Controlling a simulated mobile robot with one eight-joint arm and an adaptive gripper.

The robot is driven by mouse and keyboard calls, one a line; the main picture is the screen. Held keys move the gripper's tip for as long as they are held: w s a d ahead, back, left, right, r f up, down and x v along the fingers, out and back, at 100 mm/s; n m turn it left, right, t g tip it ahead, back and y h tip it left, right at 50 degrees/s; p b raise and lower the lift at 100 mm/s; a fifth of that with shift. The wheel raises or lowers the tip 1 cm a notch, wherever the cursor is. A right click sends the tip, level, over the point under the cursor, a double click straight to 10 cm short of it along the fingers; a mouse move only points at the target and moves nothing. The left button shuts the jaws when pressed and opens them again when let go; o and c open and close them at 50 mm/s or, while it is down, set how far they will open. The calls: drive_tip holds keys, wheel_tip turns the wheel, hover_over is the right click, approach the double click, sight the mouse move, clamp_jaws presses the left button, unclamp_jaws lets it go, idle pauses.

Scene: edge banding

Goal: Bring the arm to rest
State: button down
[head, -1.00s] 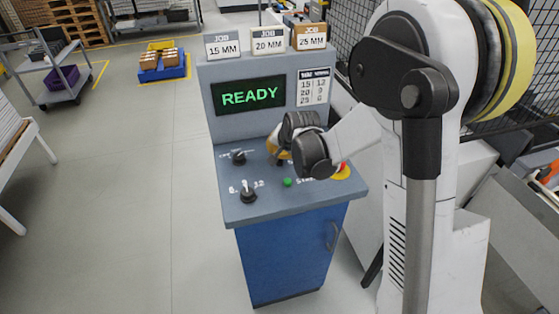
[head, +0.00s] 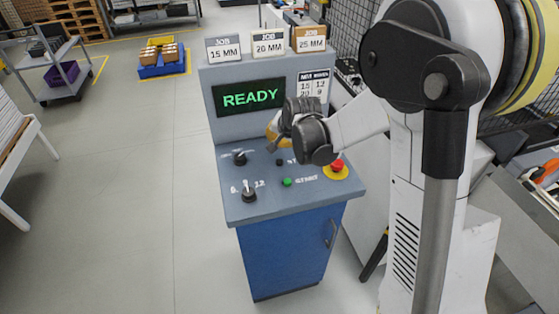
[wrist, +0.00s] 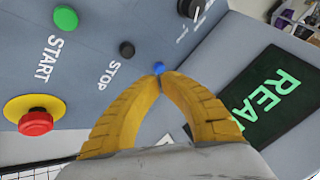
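My gripper (wrist: 160,75) shows in the wrist view with two yellow fingers whose tips meet; it is shut. A small blue spot (wrist: 158,68) shows just at the tips; I cannot tell whether it is a button on the panel behind. In the head view my wrist hangs over the control console (head: 232,208), in front of its upright panel, and mostly hides the yellow fingers. The green START button (head: 287,182), black STOP button (wrist: 127,49) and red emergency stop (head: 337,166) are in view, clear of the fingers.
The console screen (head: 249,97) reads READY. Job cards for 15, 20 and 25 MM (head: 311,39) stand on its top. A selector switch (head: 249,191) sits at the front left. Open floor (head: 125,190) lies to the left; a cart (head: 70,90) stands farther back.

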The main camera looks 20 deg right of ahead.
idle(0.4)
drive_tip(key=s+r+n+b, duration=0.2)
drive_tip(key=s+b, duration=0.1)
drive_tip(key=s, duration=0.4)
drive_tip(key=s+r+n+b, duration=0.2)
drive_tip(key=s+r+b, duration=0.1)
drive_tip(key=s, duration=0.4)
drive_tip(key=s+f+n+b, duration=0.2)
drive_tip(key=s+b, duration=0.1)
drive_tip(key=s, duration=0.5)
drive_tip(key=s+f+n+b, duration=0.1)
drive_tip(key=s+f+b, duration=0.1)
drive_tip(key=s, duration=0.6)
drive_tip(key=shift+s+d+f+n+h+b, duration=0.2)
drive_tip(key=shift+s+f+n+h+b, duration=0.2)
drive_tip(key=shift+f, duration=0.1)
